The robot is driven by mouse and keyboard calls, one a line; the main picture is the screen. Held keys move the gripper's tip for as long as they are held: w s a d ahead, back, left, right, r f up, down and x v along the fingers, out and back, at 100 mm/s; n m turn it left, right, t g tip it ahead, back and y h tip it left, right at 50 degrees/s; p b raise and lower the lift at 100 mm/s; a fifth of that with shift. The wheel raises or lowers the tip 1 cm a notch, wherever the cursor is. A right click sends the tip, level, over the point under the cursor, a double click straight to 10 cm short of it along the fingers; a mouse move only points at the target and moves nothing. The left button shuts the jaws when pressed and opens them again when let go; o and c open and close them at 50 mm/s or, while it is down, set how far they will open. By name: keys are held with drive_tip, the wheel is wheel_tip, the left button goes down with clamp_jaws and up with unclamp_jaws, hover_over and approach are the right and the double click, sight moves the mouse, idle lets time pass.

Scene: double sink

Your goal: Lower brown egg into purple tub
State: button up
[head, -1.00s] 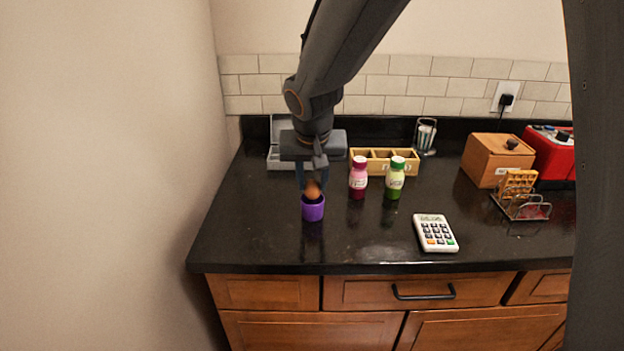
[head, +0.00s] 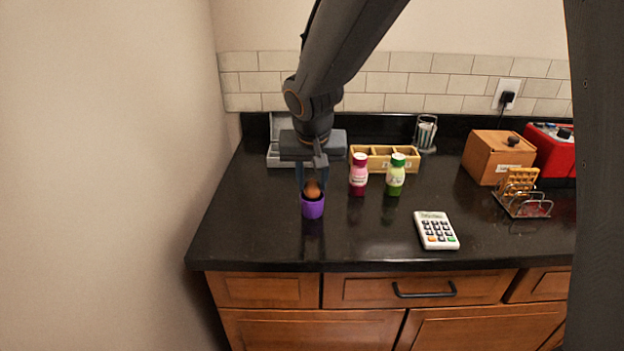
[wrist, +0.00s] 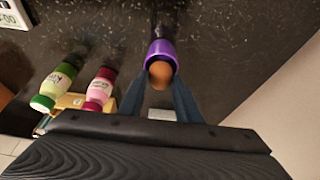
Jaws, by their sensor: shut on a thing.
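The brown egg (head: 312,187) is at the mouth of the purple tub (head: 312,207), its upper part showing above the rim. The tub stands upright on the black counter near its left end. My gripper (head: 312,184) points down over the tub and is shut on the egg, with a finger on either side. In the wrist view the egg (wrist: 161,73) shows between my fingers, in front of the tub's opening (wrist: 160,48). How deep the egg sits, and whether it touches the tub, I cannot tell.
A pink bottle (head: 358,175) and a green bottle (head: 395,176) stand right of the tub. A wooden divided box (head: 384,168) and a grey case (head: 281,158) are behind. A calculator (head: 436,230) lies at front right. The counter left of the tub is clear.

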drive_tip(key=shift+f+b, duration=0.6)
drive_tip(key=shift+f, duration=0.15)
idle(0.3)
drive_tip(key=o, duration=0.8)
drive_tip(key=shift+c, duration=0.2)
